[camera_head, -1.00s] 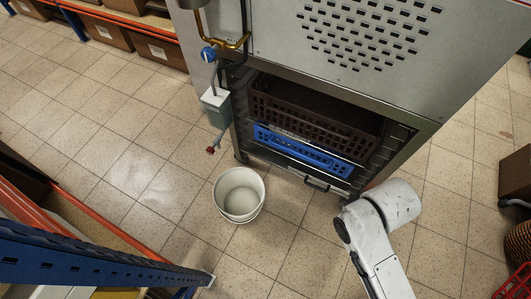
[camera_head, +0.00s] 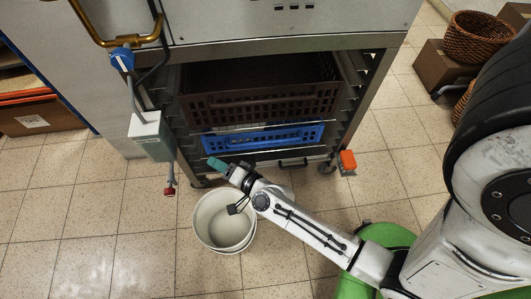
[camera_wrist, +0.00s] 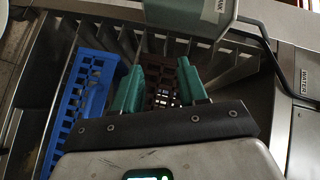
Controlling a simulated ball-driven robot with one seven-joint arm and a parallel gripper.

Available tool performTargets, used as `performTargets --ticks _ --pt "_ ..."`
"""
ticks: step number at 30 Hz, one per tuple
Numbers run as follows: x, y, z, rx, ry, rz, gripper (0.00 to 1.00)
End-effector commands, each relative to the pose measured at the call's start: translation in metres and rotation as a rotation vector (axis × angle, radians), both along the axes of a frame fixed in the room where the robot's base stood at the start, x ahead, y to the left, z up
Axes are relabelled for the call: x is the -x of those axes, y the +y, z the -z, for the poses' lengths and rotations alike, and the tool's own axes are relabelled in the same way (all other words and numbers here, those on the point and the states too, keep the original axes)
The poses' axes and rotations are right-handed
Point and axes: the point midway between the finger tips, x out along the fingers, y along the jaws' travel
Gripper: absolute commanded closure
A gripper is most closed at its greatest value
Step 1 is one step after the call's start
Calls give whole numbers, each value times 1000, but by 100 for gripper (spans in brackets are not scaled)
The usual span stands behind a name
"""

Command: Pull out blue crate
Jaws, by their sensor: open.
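The blue crate (camera_head: 305,134) sits low in the metal rack under the steel unit, below a dark brown crate (camera_head: 325,98). In the wrist view the blue crate (camera_wrist: 72,105) shows at the left, tilted by the camera's roll. My gripper (camera_head: 217,163) is in front of the lower left part of the rack, its near finger showing teal. In the wrist view the two teal fingers of my gripper (camera_wrist: 160,88) are apart and empty, to the right of the blue crate. The brown crate (camera_wrist: 186,72) shows beyond them.
A white bucket (camera_head: 215,245) stands on the floor below my arm. A grey-green box (camera_head: 152,138) with a hose hangs left of the rack. An orange block (camera_head: 347,160) is by the rack's right caster. Cardboard boxes and wicker baskets stand at the right.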

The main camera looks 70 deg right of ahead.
Motion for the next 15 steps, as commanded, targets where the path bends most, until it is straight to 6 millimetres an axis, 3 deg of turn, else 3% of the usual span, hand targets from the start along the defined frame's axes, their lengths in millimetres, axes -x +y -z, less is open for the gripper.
performTargets --ticks 1,6,10,15 --pt "7 -17 27 -46 -31 106 58" --pt "45 -71 80 -181 -125 478 58" --pt "79 -95 113 -239 -160 701 58" --pt "107 -109 135 -269 -179 862 58"
